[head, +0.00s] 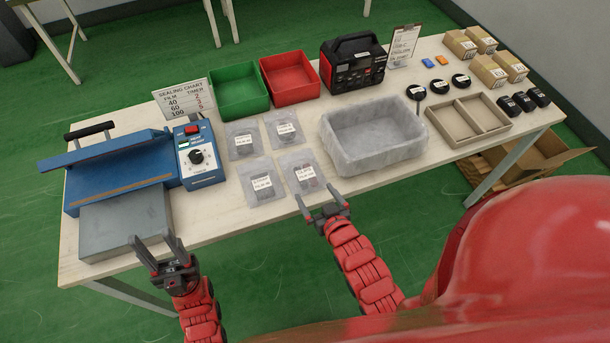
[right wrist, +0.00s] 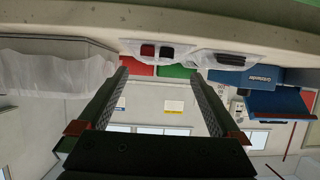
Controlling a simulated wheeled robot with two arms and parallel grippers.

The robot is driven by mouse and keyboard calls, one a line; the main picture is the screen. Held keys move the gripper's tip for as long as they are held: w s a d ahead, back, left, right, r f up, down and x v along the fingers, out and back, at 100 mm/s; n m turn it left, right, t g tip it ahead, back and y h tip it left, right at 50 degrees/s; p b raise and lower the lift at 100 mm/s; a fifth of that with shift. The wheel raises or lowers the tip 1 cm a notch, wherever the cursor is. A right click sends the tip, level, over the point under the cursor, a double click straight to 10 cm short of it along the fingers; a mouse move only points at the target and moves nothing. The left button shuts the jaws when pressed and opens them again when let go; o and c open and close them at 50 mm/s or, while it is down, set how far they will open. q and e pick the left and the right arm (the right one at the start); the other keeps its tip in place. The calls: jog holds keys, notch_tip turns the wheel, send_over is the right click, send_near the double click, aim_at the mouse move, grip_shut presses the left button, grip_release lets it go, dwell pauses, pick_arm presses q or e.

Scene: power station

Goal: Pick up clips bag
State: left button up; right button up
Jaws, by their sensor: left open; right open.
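Several clear plastic bags with white labels lie in two rows on the table; the label words are too small to read, so I cannot tell which is the clips bag. They are the back left bag (head: 242,140), back right bag (head: 286,133), front left bag (head: 262,182) and front right bag (head: 303,172). My right gripper (head: 319,203) is open and empty at the table's front edge, just in front of the front right bag. The upside-down right wrist view shows two bags (right wrist: 152,52) beyond its open fingers. My left gripper (head: 155,246) is open and empty by the metal plate.
A blue sealing machine (head: 120,165) with a metal plate (head: 128,222) stands left. Green bin (head: 238,92), red bin (head: 291,78) and a black-red power unit (head: 354,62) stand behind. A lined grey tub (head: 374,135) is right of the bags, then a divided tray (head: 468,122).

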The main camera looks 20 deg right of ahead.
aim_at(305, 173)
jog(key=p+x, duration=0.1)
jog(key=x, duration=0.3)
jog(key=shift+w, duration=0.2)
jog(key=shift+w+r+p, duration=0.15)
jog(key=shift+w+p, duration=0.25)
jog(key=shift+w, duration=0.1)
jog(key=p+x, duration=0.1)
jog(key=x, duration=0.2)
jog(key=shift+w+d+r+p, duration=0.15)
jog(key=shift+d+p, duration=0.1)
jog(key=shift+p, duration=0.1)
jog(key=shift+w+f, duration=0.45)
jog(key=shift+w, duration=0.05)
jog(key=c, duration=1.2)
jog(key=shift+r, duration=0.1)
jog(key=shift+c, duration=0.3)
jog(key=shift+r, duration=0.1)
